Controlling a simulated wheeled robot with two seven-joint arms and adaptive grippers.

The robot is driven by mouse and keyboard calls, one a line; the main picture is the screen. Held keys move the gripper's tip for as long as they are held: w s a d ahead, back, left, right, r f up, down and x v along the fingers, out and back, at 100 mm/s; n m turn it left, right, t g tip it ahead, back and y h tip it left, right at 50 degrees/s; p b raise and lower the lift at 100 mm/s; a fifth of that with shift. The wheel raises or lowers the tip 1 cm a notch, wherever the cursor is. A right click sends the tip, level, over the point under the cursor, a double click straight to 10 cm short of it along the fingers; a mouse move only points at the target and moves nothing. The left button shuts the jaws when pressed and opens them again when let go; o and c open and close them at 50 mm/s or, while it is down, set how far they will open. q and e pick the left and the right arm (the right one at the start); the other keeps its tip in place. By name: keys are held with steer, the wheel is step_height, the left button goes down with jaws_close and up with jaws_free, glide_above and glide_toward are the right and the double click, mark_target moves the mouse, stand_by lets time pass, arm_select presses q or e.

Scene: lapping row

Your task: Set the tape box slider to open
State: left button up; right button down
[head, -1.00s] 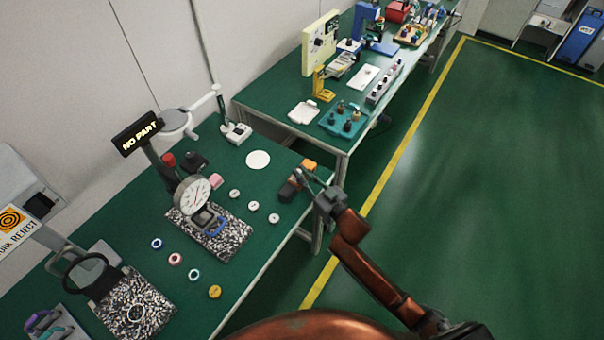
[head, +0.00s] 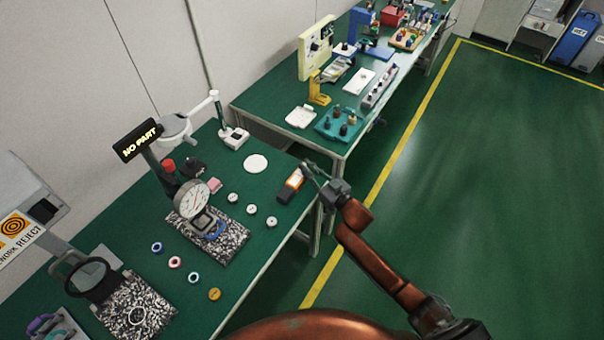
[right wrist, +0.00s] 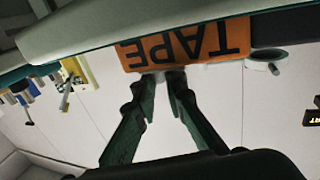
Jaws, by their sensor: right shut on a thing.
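The tape box (head: 286,194) lies at the right edge of the near green bench, dark with an orange part (head: 297,178) that has a pale patch. In the right wrist view its orange face (right wrist: 190,45) reads "TAPE" upside down. My right gripper (head: 306,170) is at the far right end of the box. In the right wrist view its fingers (right wrist: 164,76) are close together on a small pale piece at the orange face, which looks like the slider. The slider is mostly hidden, so its setting is hard to read. My left gripper is out of view.
A dial gauge stand (head: 194,195) on a speckled plate and several small rings stand left of the box. A white disc (head: 255,163) lies behind it. A second bench (head: 262,101) with fixtures is beyond. The floor to the right is clear.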

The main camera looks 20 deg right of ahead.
steer(key=shift+d, duration=0.1)
steer(key=c, duration=1.9)
jaws_free()
steer(key=shift+c, duration=0.2)
steer(key=v, duration=1.2)
